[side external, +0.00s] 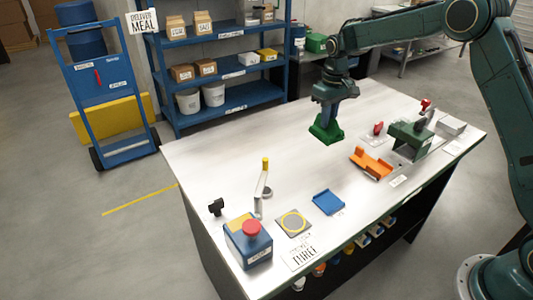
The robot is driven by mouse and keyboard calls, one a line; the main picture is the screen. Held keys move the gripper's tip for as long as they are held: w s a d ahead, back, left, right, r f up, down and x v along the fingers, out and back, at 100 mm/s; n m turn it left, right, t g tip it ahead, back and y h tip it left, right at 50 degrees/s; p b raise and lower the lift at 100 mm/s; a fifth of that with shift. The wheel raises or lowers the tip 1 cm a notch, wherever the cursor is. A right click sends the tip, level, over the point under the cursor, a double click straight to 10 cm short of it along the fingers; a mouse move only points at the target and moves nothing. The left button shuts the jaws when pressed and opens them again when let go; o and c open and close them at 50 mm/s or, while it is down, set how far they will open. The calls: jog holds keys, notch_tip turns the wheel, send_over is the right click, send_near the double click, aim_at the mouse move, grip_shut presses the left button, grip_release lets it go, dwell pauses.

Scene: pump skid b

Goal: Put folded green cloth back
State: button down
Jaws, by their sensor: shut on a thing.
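The folded green cloth (326,131) is in the side external view, near the table's far edge. My gripper (328,118) points down and is shut on the cloth from above. The cloth appears to be at or just above the metal tabletop; I cannot tell whether it touches. The gripper hides the upper middle of the cloth.
An orange bracket (371,163), a green fixture (410,140) and red-handled parts stand to the right. A blue tray (328,202), a round-marked plate (293,222), an upright lever (262,178) and a red-button box (248,242) are nearer. The table's left-middle is clear.

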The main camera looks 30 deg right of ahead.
aim_at(326, 138)
notch_tip(326, 138, down, 7)
jog(key=shift+f, duration=0.2)
jog(key=shift+f, duration=0.15)
jog(key=shift+f, duration=2)
jog(key=shift+f, duration=0.1)
jog(key=c, duration=1.4)
grip_release()
jog(key=shift+o, duration=0.2)
notch_tip(326, 138, up, 11)
jog(key=shift+r, duration=0.65)
